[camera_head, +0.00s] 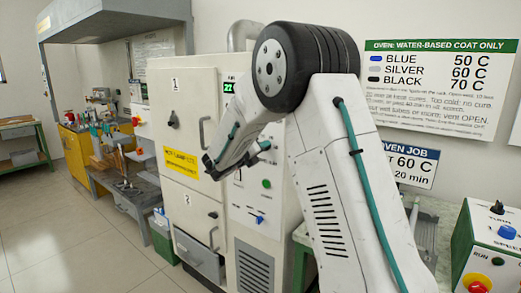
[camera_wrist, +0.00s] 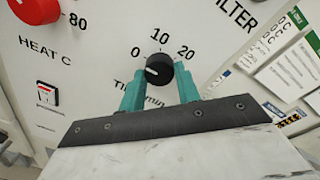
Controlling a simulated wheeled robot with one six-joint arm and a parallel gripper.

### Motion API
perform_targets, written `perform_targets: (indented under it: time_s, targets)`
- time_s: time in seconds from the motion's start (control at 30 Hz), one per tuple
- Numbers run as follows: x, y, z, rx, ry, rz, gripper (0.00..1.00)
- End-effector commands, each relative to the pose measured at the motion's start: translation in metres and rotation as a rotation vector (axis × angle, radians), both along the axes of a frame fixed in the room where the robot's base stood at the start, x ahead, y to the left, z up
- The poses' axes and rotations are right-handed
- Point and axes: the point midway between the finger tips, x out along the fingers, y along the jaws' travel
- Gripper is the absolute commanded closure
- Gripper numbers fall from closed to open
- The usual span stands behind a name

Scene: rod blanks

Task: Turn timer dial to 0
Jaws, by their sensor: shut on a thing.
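The black timer dial (camera_wrist: 159,70) sits on the white oven panel in the wrist view, below the printed numbers 0, 10 and 20. Its white mark points to the left, near the 0 side; I cannot tell whether it lines up exactly with 0. My gripper (camera_wrist: 161,88) has its teal fingers on both sides of the dial, shut on it. In the head view my gripper is at the oven's control panel (camera_head: 242,207), and the dial cannot be made out there.
The oven (camera_head: 170,100) has two doors with handles. A blue knob (camera_head: 260,219) and a green button (camera_head: 266,184) are lower on its panel. A green-and-white control box (camera_head: 492,245) stands at right.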

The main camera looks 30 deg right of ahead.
Motion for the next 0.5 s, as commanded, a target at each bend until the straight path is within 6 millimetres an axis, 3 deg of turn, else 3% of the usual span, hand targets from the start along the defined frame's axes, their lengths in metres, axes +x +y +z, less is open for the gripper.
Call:
perform_targets:
  time_s: [0.5]
  targets:
    - [0.0006, 0.0011, -0.0001, -0.015, 0.041, 0.002, 0.90]
